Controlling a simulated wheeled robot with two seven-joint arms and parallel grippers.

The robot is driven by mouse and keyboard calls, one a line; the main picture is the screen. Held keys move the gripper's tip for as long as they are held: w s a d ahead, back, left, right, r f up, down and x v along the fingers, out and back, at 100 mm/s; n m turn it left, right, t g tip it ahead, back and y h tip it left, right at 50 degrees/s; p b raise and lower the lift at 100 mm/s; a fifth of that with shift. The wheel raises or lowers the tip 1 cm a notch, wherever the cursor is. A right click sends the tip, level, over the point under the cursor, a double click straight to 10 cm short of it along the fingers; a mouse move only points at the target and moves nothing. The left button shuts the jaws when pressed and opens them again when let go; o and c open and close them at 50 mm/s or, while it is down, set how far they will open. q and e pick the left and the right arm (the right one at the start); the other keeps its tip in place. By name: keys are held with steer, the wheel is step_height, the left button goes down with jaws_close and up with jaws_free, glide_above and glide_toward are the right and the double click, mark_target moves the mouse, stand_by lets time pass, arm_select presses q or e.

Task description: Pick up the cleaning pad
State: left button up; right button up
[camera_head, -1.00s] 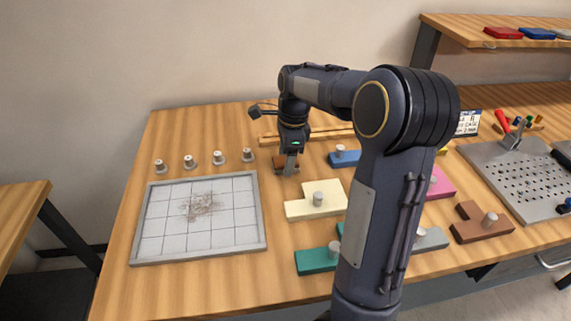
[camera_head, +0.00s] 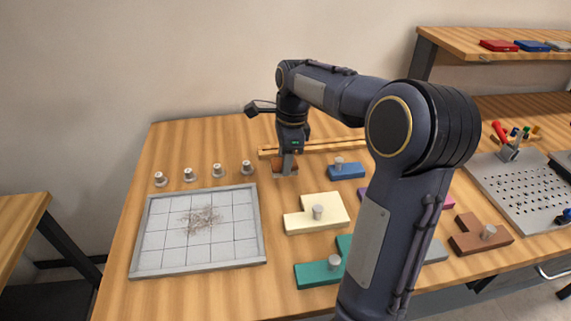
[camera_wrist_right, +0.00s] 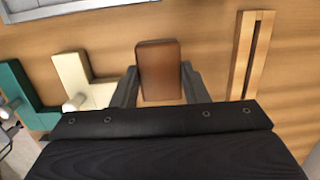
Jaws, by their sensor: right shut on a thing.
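The cleaning pad is a small brown block (camera_head: 277,166) at the back middle of the table, right of the gridded tray. It also shows in the right wrist view (camera_wrist_right: 158,70), upright between two dark fingers. My right gripper (camera_head: 287,166) points down and is shut on the pad, with one finger at each side. The fingers hide part of the pad in the head view. I cannot tell whether the pad touches the table or is slightly above it. My left gripper is not in view.
A grey gridded tray (camera_head: 258,236) with a brown smudge lies at left; several small knobs (camera_head: 218,171) stand behind it. A slotted wooden rail (camera_head: 330,149) is behind the gripper. Cream (camera_head: 316,213), blue (camera_head: 346,171) and teal (camera_head: 318,275) knobbed pieces lie nearby. My arm hides some pieces.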

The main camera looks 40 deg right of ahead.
steer(key=s+a+r, duration=0.8)
steer(key=s+a, duration=0.1)
steer(key=shift+r, duration=0.15)
